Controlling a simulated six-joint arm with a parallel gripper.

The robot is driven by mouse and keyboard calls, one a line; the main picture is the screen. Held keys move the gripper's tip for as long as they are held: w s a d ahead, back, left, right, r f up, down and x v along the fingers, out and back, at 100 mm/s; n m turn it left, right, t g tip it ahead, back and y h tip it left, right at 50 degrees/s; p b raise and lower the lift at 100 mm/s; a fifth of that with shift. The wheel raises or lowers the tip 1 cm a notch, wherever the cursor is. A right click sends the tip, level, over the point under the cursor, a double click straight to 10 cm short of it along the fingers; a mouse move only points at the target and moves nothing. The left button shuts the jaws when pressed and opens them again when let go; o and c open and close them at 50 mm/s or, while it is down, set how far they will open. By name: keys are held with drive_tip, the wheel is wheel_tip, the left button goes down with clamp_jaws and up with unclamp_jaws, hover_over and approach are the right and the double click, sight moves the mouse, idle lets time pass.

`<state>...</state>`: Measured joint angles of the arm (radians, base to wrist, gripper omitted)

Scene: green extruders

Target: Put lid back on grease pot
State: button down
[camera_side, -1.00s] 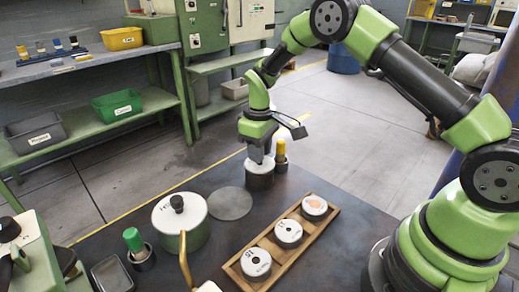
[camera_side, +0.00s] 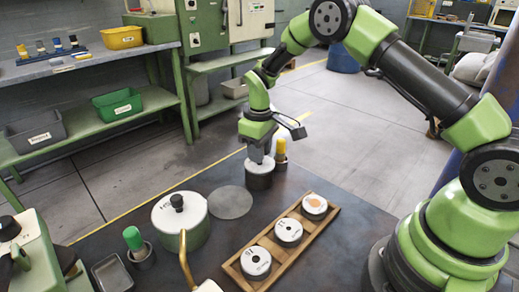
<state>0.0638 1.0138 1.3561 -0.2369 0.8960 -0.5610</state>
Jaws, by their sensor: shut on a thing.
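A green pot (camera_side: 192,238) stands left of the table's middle. Its white lid (camera_side: 166,213) with a black knob (camera_side: 177,202) sits on top, and it looks level. My gripper (camera_side: 260,161) points down at the back of the table, behind and to the right of the pot. It is shut at the white top of a short dark cylinder (camera_side: 260,181). The fingertips are small here, and I cannot make out exactly what part they grip.
A flat grey disc (camera_side: 230,202) lies between pot and gripper. A yellow-capped bottle (camera_side: 280,151) stands close beside the gripper. A wooden tray (camera_side: 272,238) holds white-topped round pieces at front right. A green-topped item (camera_side: 133,239) and grey tray (camera_side: 112,273) stand at left.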

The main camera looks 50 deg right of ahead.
drive_tip(key=shift+c, duration=2)
unclamp_jaws()
drive_tip(key=shift+r, duration=0.1)
drive_tip(key=shift+r, duration=3.4)
clamp_jaws()
